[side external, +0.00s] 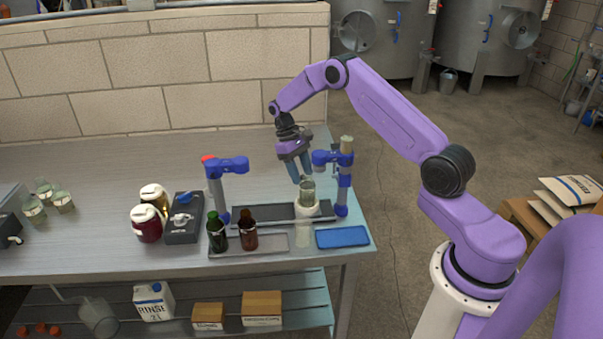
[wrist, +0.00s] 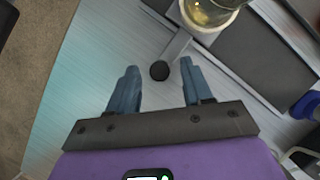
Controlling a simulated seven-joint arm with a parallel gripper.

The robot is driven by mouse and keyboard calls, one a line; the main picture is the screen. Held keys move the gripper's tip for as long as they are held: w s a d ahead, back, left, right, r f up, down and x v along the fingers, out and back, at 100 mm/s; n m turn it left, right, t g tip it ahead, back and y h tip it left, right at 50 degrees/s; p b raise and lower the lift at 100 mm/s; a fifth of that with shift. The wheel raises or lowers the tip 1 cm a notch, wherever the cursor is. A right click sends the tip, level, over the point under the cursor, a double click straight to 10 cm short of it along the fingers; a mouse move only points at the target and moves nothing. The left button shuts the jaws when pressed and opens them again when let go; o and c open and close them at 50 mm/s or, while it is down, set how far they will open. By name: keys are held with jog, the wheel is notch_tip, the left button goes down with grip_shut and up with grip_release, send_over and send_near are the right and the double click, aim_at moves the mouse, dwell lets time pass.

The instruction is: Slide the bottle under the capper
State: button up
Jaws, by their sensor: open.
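A clear glass bottle (side external: 308,187) with pale gold contents stands upright on a whitish carrier (side external: 306,210), on a dark track (side external: 268,213). In the wrist view, the bottle (wrist: 208,14) is at the top edge, and a grey bar ending in a round black knob (wrist: 159,70) sticks out beside it. My gripper (side external: 300,180) is open and empty just behind the bottle. In the wrist view its fingertips (wrist: 158,67) lie either side of the knob; contact cannot be told. Blue-headed stands rise at the left (side external: 227,166) and right (side external: 335,158) track ends; which is the capper is unclear.
A green bottle (side external: 217,233) and a brown bottle (side external: 249,230) stand on a grey mat in front of the track. A blue mat (side external: 342,237) lies front right. Left are a dark box (side external: 184,220), a red jar (side external: 146,224) and several glasses. Bench behind is clear.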

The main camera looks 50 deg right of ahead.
jog(key=shift+s+f, duration=0.15)
jog(key=shift+f, duration=0.15)
grip_shut()
jog(key=shift+s+d, duration=1.2)
jog(key=shift+d, duration=0.2)
grip_release()
